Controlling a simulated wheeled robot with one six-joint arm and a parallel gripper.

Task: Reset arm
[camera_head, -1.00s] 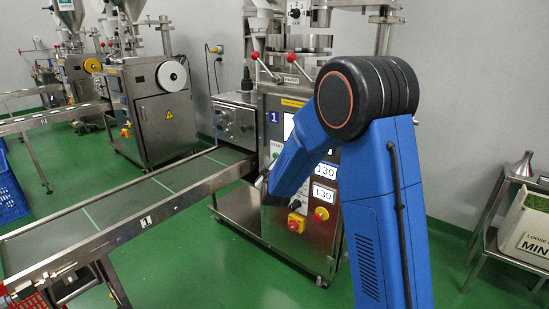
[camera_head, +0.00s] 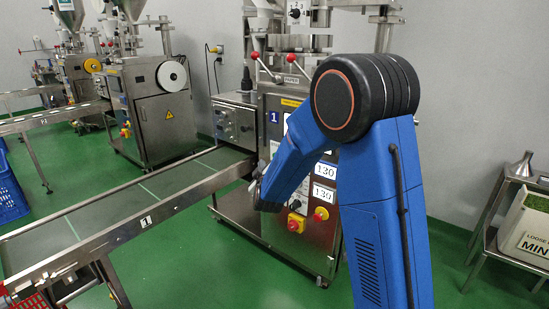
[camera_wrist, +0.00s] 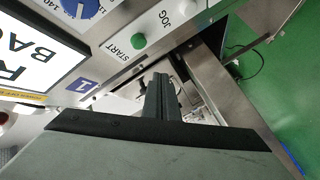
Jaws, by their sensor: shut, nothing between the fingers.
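My gripper (camera_head: 256,178) is in front of machine 1's control panel, at the upper end of the conveyor, partly hidden beyond my blue forearm in the head view. In the wrist view its fingers (camera_wrist: 160,90) are together, with nothing between them. They appear close to the panel edge, beside the green START button (camera_wrist: 138,41) and the blue number 1 label (camera_wrist: 82,86). I cannot tell the exact gap to the panel.
The conveyor (camera_head: 110,236) runs from machine 1 to the lower left. Another packing machine (camera_head: 165,118) stands behind it. A blue crate (camera_head: 9,195) is at the left edge. A labelled bin (camera_head: 527,235) sits on a steel stand at right. Green floor lies between.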

